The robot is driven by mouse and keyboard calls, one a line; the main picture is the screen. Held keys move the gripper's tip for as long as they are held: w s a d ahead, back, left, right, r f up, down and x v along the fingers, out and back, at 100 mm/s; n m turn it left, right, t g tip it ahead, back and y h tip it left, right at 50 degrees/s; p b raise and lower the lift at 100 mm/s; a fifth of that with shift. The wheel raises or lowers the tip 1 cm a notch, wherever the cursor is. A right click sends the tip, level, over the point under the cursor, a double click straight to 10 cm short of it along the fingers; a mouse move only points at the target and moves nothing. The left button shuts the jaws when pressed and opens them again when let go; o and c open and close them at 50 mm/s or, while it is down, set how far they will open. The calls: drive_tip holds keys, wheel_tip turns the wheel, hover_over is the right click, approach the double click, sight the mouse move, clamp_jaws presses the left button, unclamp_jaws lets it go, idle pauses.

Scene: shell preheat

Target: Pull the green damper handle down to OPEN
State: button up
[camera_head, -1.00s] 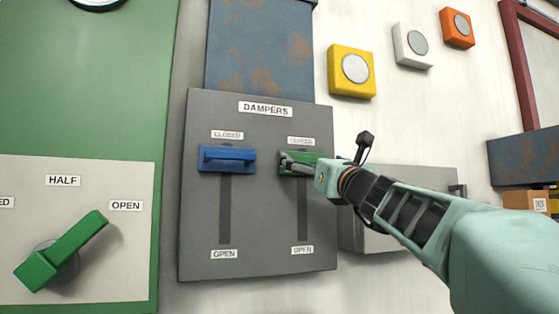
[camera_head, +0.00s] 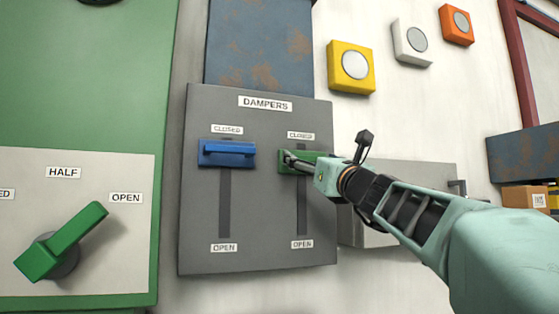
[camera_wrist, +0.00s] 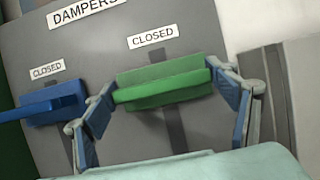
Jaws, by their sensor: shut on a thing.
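The green damper handle (camera_head: 290,155) sits at the top of the right slot on the grey DAMPERS panel (camera_head: 265,230), just under the CLOSED label. It also shows in the wrist view (camera_wrist: 165,84), lying across the dark slot. My gripper (camera_head: 297,161) is shut on the green handle; in the wrist view my gripper's fingers (camera_wrist: 168,103) stand at its left and right ends. The OPEN label (camera_head: 302,244) for this slot is at the bottom. My gripper hides part of the handle in the head view.
The blue damper handle (camera_head: 227,153) is at the CLOSED end of the left slot, close beside my left finger in the wrist view (camera_wrist: 50,106). A grey box (camera_head: 400,175) is right of the panel, behind my arm. The slot below the green handle looks clear.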

wheel_tip(320, 180, down, 15)
drive_tip(key=b, duration=1.4)
drive_tip(key=shift+w+r+b, duration=0.15)
drive_tip(key=shift+b, duration=0.15)
drive_tip(key=o, duration=1.7)
drive_tip(key=shift+r, duration=0.1)
drive_tip(key=shift+r, duration=5)
